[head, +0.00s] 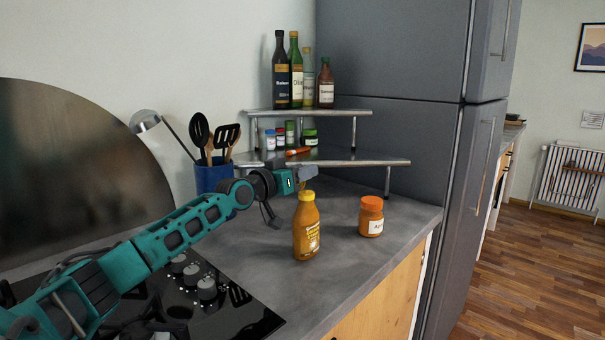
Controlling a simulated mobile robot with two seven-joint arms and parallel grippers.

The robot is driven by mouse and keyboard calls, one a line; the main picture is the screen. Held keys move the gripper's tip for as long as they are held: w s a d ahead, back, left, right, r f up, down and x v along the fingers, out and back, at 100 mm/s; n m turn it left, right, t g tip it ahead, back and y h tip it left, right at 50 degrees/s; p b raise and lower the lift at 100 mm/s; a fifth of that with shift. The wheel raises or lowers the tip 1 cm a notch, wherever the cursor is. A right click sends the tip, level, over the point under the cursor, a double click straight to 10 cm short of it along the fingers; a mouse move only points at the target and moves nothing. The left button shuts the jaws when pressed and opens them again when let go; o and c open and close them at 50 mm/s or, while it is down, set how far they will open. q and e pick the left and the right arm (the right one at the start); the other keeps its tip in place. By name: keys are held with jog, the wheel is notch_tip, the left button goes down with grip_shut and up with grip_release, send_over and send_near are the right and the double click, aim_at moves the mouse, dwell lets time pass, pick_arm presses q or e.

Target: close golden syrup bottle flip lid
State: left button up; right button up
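The golden syrup bottle (306,233) stands upright on the grey counter, amber with a yellow cap (307,196). A small tan-yellow piece shows just above the cap against my gripper; I cannot tell whether it is the raised flip lid or a part of the gripper. My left gripper (287,202) is at the upper left of the bottle, close to the cap. One dark finger hangs down left of the bottle, and the other side is near the cap top, so the fingers are apart. Contact with the cap cannot be told. My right gripper is out of view.
An orange-lidded jar (371,217) stands right of the bottle. Behind are a two-tier metal shelf (385,161) with bottles and small jars, and a blue utensil holder (212,178). A black hob (215,312) lies at front left. The counter's front right is clear.

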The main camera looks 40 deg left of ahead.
pick_arm(q)
jog(key=shift+w, duration=0.15)
grip_shut()
dwell(0.4)
jog(key=shift+d, duration=0.1)
jog(key=shift+d+m, duration=0.2)
jog(key=shift+m, duration=0.5)
jog(key=shift+d+m, duration=0.25)
jog(key=shift+m, duration=0.45)
jog(key=shift+d+r+m+p, duration=0.1)
jog(key=shift+d+m+p, duration=0.25)
jog(key=shift+m, duration=0.75)
jog(key=shift+d+m+p, duration=0.35)
jog(key=shift+m+p, duration=0.25)
jog(key=shift+m, duration=0.3)
jog(key=shift+f, duration=0.2)
